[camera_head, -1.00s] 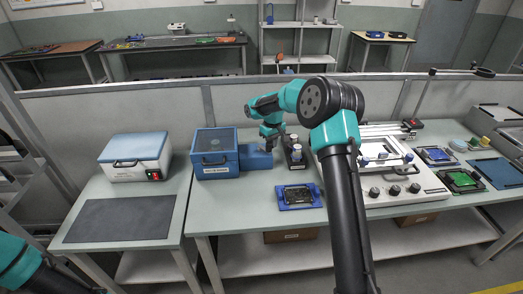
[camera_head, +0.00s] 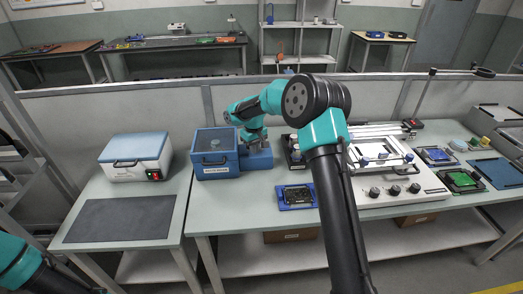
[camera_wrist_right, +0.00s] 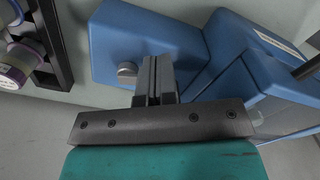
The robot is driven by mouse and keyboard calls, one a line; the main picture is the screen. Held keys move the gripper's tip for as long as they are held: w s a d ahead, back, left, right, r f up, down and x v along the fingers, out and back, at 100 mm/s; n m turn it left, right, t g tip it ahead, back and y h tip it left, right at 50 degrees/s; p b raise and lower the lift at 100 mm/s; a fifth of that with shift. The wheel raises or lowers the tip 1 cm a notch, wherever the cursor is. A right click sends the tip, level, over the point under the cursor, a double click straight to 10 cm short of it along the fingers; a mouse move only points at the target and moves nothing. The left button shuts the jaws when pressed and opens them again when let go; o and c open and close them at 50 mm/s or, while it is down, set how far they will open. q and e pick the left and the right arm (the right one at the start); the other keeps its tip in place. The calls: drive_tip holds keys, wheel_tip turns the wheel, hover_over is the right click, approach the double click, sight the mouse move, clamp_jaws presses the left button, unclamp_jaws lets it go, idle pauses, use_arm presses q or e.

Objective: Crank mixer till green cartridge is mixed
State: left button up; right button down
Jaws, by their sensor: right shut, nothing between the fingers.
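The blue mixer (camera_head: 212,171) has a clear lid and stands near the left end of the main bench, with a lower blue block (camera_head: 258,163) attached on its right. The block also shows in the right wrist view (camera_wrist_right: 165,38), with a small silver knob (camera_wrist_right: 127,72) on it. My right gripper (camera_head: 254,149) is above this block; its fingers (camera_wrist_right: 157,62) are together and empty beside the knob. I cannot tell whether they touch anything. Cartridges (camera_wrist_right: 20,60) in a black rack (camera_wrist_right: 56,40) show at the left of the wrist view, one with a green band. My left gripper is out of view.
A blue-framed board (camera_head: 297,197) lies in front of the rack. A white machine with knobs (camera_head: 400,190) stands right of my right arm. A white box with a blue lid (camera_head: 136,158) and a dark mat (camera_head: 124,219) are on the left table.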

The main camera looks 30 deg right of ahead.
drive_tip(key=shift+r, duration=0.1)
wheel_tip(320, 180, up, 7)
idle(1.2)
